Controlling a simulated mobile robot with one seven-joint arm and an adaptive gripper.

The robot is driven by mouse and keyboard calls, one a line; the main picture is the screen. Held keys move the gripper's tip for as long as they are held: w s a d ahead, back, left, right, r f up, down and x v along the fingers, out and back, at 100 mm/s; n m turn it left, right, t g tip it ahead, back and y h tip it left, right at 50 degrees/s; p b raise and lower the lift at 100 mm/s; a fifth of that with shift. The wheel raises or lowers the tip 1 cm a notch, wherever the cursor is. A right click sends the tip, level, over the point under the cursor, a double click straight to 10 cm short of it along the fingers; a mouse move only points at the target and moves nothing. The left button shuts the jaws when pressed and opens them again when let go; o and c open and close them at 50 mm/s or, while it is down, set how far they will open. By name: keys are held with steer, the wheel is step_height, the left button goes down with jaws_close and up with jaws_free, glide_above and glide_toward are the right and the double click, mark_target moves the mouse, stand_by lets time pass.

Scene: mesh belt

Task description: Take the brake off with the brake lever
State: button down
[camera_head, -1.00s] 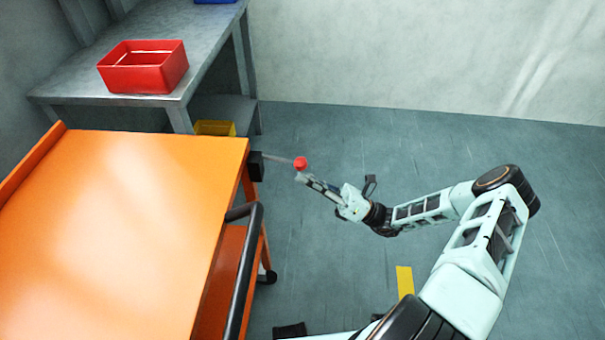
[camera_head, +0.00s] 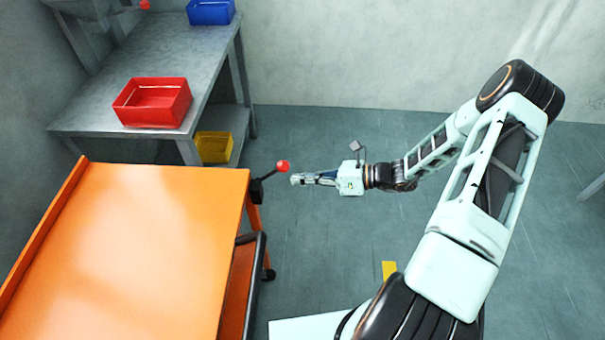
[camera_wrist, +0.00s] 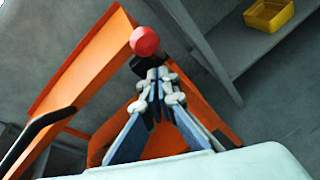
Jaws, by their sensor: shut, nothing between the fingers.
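The brake lever is a thin rod ending in a red ball knob (camera_head: 283,166). It sticks out from a black mount (camera_head: 256,189) at the right corner of the orange cart (camera_head: 130,245), its knob up and to the right. My gripper (camera_head: 296,179) is shut and empty, just right of and slightly below the knob in the head view, with a small gap showing. In the wrist view the knob (camera_wrist: 145,41) appears just beyond the shut fingertips (camera_wrist: 157,75). The fingers hide much of the rod and mount there.
The cart has a black handle (camera_head: 255,290) on its right side. Behind it stands a grey bench with a red bin (camera_head: 152,103), a blue bin (camera_head: 210,11) and a yellow bin (camera_head: 214,147) on its lower shelf. Floor right of the cart is open.

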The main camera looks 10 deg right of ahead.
steer(key=shift+w+a+r+h+p, duration=0.15)
steer(key=shift+a+r+p, duration=0.15)
steer(key=shift+r+p, duration=0.25)
steer(key=shift+s+a+r+h+p, duration=0.15)
steer(key=shift+a+r+p, duration=0.1)
steer(key=shift+r+p, duration=0.25)
steer(key=shift+w+a+r, duration=0.15)
steer(key=shift+w+r, duration=0.05)
steer(key=shift+r, duration=0.1)
steer(key=shift+f, duration=0.1)
steer(key=s+d+r+b, duration=0.1)
steer(key=s+d, duration=0.4)
steer(key=d, duration=0.5)
steer(key=shift+s+d+b, duration=0.2)
steer(key=shift+d+b, duration=0.2)
steer(key=shift+b, duration=0.45)
